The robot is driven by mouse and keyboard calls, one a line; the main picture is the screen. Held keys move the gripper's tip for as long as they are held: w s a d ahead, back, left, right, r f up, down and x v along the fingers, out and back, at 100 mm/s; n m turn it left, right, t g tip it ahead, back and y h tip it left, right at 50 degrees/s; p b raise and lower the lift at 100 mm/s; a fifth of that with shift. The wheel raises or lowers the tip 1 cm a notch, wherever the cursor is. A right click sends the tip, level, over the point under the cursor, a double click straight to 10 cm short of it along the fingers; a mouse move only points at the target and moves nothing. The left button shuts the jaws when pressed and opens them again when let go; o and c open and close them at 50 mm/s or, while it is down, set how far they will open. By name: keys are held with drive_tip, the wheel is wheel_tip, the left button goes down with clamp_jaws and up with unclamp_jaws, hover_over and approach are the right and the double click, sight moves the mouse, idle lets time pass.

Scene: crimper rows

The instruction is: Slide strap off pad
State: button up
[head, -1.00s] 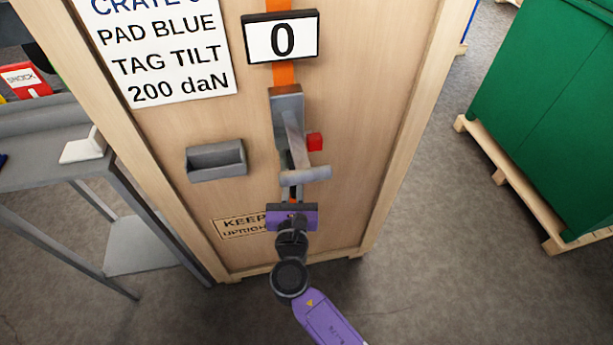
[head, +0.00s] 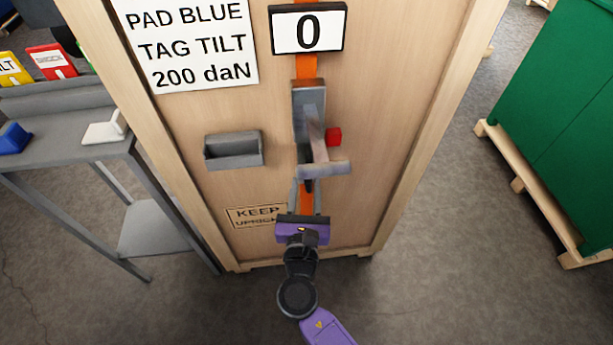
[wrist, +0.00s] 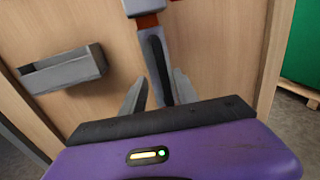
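The orange strap (head: 307,68) runs down the face of the wooden crate (head: 400,70), behind the number 0 display and into a grey metal tensioner (head: 308,100). The tensioner's lever ends in a grey crossbar (head: 323,168). A short orange piece of strap shows below the crossbar. No pad is seen under the strap. My purple gripper (head: 306,200) is below the crossbar, near the crate face. In the wrist view my two grey fingers (wrist: 160,92) stand apart, with a dark strip (wrist: 158,65) between and beyond them. Whether they touch anything is unclear.
A grey bin (head: 233,150) is on the crate's left. A grey table (head: 60,160) at left holds a blue pad (head: 15,138), a white pad (head: 104,128) and tags. A green crate (head: 565,100) stands right; floor between is clear.

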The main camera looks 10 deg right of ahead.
drive_tip(key=s, duration=0.3)
drive_tip(key=shift+s+a, duration=0.2)
drive_tip(key=shift+a, duration=0.2)
drive_tip(key=s+a+f+m+g+y, duration=0.2)
drive_tip(key=s+m+y, duration=0.65)
drive_tip(key=m, duration=0.65)
drive_tip(key=s+d+r+m+h, duration=0.1)
drive_tip(key=s+d+r+m, duration=0.2)
drive_tip(key=s, duration=0.6)
drive_tip(key=s+d+r+m+h, duration=0.2)
drive_tip(key=s+d+r+m, duration=0.1)
drive_tip(key=s+d+m, duration=0.5)
drive_tip(key=s+d+r+m+h, duration=0.2)
drive_tip(key=s+d+m, duration=0.4)
drive_tip(key=s, duration=0.4)
drive_tip(key=shift+s+r+m+g, duration=0.2)
drive_tip(key=shift+r+m+g, duration=0.2)
drive_tip(key=shift+r+m, duration=0.45)
